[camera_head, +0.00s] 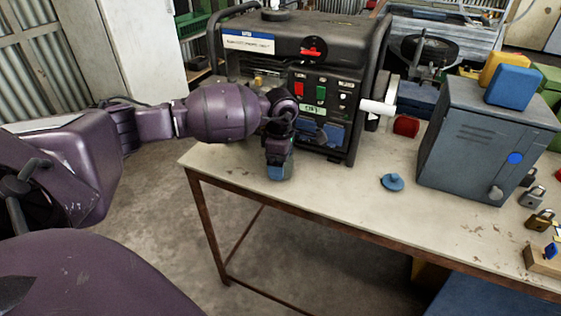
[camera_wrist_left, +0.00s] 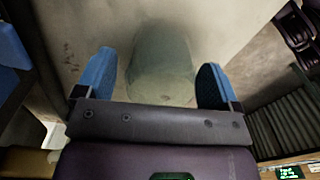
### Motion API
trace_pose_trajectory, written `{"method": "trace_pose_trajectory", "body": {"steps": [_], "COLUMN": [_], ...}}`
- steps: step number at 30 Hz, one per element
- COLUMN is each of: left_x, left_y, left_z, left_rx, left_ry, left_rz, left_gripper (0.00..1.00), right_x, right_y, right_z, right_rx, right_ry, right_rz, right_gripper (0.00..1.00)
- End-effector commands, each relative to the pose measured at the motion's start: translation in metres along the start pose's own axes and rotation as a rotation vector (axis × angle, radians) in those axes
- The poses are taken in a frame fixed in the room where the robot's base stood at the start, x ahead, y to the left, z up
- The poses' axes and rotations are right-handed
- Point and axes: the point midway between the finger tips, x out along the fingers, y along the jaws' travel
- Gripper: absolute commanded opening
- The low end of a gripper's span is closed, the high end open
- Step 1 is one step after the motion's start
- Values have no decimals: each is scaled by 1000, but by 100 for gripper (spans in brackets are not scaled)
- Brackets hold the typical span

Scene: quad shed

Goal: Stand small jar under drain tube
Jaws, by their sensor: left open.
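My left gripper (camera_head: 278,170) points down over the front-left part of the workbench, before the generator (camera_head: 290,55). In the left wrist view its two blue fingers (camera_wrist_left: 155,72) are apart. A dull green, jar-like shape (camera_wrist_left: 162,75), probably the small jar, shows between them, with a gap on each side. I cannot make out the jar clearly in the head view, where the gripper covers that spot. A white tube (camera_head: 378,107) sticks out at the generator's right side; I cannot tell if it is the drain tube. My right gripper does not show.
A blue knobbed piece (camera_head: 393,182) and a red piece (camera_head: 406,126) lie to the right. A grey metal box (camera_head: 480,140) stands further right, with several padlocks (camera_head: 540,219) beside it.

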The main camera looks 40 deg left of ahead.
Motion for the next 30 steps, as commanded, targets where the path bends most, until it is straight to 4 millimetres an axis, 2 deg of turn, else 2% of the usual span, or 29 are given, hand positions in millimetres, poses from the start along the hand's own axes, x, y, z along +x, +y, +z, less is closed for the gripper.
{"method": "trace_pose_trajectory", "body": {"steps": [12, 18, 21, 24, 26, 29, 30], "left_x": [-77, -106, -114, -116, -109, -84, -71], "left_y": [1, 0, 0, -1, -7, -28, -41], "left_z": [0, 0, 0, 2, 7, 30, 44], "left_rx": [0, 0, 0, 1, 2, -5, -13], "left_ry": [-1, -1, 0, -7, -33, -142, -210], "left_rz": [8, 5, 4, -3, -21, -93, -138], "left_gripper": [88, 88, 88, 88, 88, 88, 88], "right_x": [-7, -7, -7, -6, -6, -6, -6], "right_y": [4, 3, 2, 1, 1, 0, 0], "right_z": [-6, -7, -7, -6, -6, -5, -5], "right_rx": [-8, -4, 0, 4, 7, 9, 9], "right_ry": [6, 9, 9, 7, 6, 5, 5], "right_rz": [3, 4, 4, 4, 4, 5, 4], "right_gripper": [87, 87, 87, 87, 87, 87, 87]}}
